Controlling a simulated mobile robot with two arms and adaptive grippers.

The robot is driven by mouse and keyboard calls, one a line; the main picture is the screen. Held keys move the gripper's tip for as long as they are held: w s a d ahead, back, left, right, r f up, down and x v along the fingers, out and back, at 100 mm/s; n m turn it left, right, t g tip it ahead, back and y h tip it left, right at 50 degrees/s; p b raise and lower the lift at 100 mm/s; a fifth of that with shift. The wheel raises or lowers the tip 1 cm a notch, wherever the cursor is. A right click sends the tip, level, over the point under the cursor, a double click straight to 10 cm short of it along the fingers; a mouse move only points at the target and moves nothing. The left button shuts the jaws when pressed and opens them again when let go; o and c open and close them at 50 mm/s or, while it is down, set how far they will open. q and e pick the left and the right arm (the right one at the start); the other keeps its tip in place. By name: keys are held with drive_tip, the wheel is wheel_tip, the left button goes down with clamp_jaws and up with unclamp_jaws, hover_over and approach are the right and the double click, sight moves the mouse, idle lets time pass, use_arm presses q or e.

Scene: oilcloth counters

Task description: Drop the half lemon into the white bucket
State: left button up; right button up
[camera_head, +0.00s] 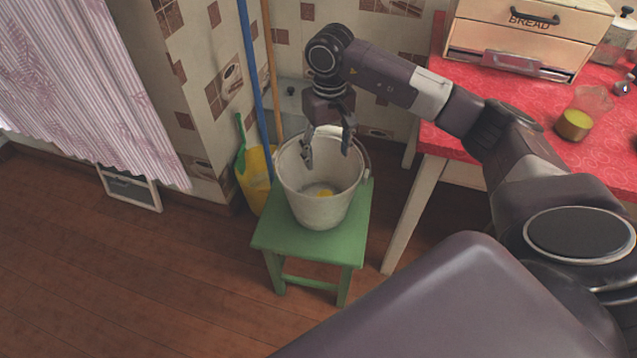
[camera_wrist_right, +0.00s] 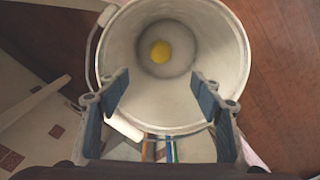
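The white bucket (camera_head: 319,205) stands upright on a green stool in the head view. It also fills the upper middle of the right wrist view (camera_wrist_right: 215,95). A yellow half lemon (camera_wrist_right: 160,53) lies on the bucket's bottom; in the head view it shows as a small yellow patch (camera_head: 326,193) inside. My right gripper (camera_head: 327,160) points down over the bucket's mouth with its fingers apart. In the right wrist view the open fingers (camera_wrist_right: 157,92) have nothing between them. My left gripper is not in view.
The green stool (camera_head: 305,242) stands beside a red-topped table (camera_head: 520,105) holding a bread box (camera_head: 525,38) and a jar with yellow contents (camera_head: 575,122). A yellow dustpan (camera_head: 254,178) and broom handles lean behind the bucket. The wooden floor at left is clear.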

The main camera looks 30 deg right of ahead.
wheel_tip(320, 180, up, 12)
idle(0.7)
idle(0.4)
